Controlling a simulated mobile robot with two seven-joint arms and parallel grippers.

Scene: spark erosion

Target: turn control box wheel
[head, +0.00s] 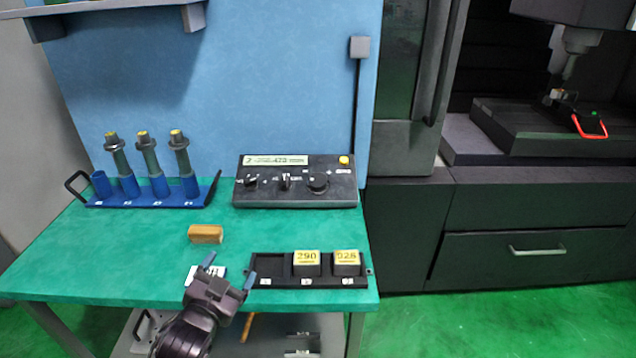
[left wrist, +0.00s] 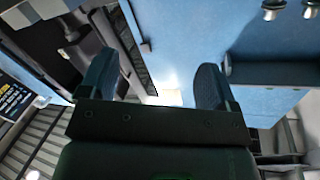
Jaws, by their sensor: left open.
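The dark control box (head: 295,198) stands at the back of the green table, against the blue panel. Its top face carries a pale label strip, a yellow button, two dark switches and a round black wheel (head: 318,182) on the right part. My left gripper (head: 230,270) is near the table's front edge, in front of and left of the box and well apart from it. Its blue-tipped fingers are spread with nothing between them, as the left wrist view (left wrist: 155,85) also shows. The control box cannot be made out in the left wrist view. My right gripper is not in view.
A blue rack (head: 150,198) with several tool holders stands at the back left. A wooden block (head: 205,234) lies mid-table. A black tray (head: 278,282) with two yellow-labelled blocks sits at the front right. A dark machine (head: 540,235) stands right of the table. Green tabletop between box and tray is clear.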

